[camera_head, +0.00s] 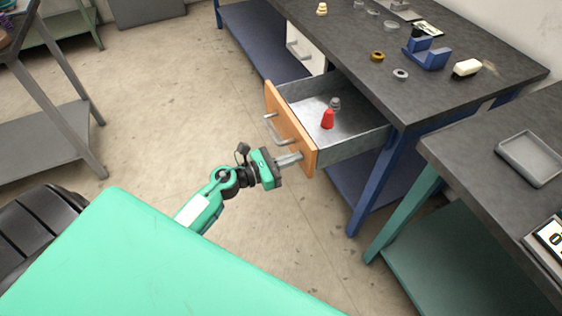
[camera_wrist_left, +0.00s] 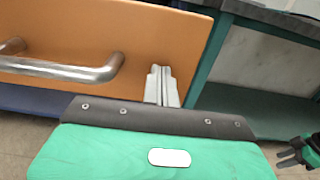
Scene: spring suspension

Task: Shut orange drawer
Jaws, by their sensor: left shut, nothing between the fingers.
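The orange drawer front (camera_head: 291,128) stands pulled out from under the dark-topped workbench, so the drawer is open. Its grey metal tray holds a red object (camera_head: 328,119) and a small grey piece (camera_head: 335,104). A silver bar handle (camera_head: 275,130) is on the front; it also shows in the left wrist view (camera_wrist_left: 65,70). My left gripper (camera_head: 298,157) is shut and empty, with its fingertips at the drawer front, right of the handle. In the left wrist view the fingers (camera_wrist_left: 161,86) point at the orange panel; I cannot tell whether they touch it. A dark gripper, likely my right one (camera_wrist_left: 292,158), shows at the lower right there.
A white drawer (camera_head: 305,50) sits further along the bench. The bench top holds a blue holder (camera_head: 426,54), rings and a white block (camera_head: 467,68). A second bench with a grey tray (camera_head: 532,157) stands at right. The floor left of the drawer is clear.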

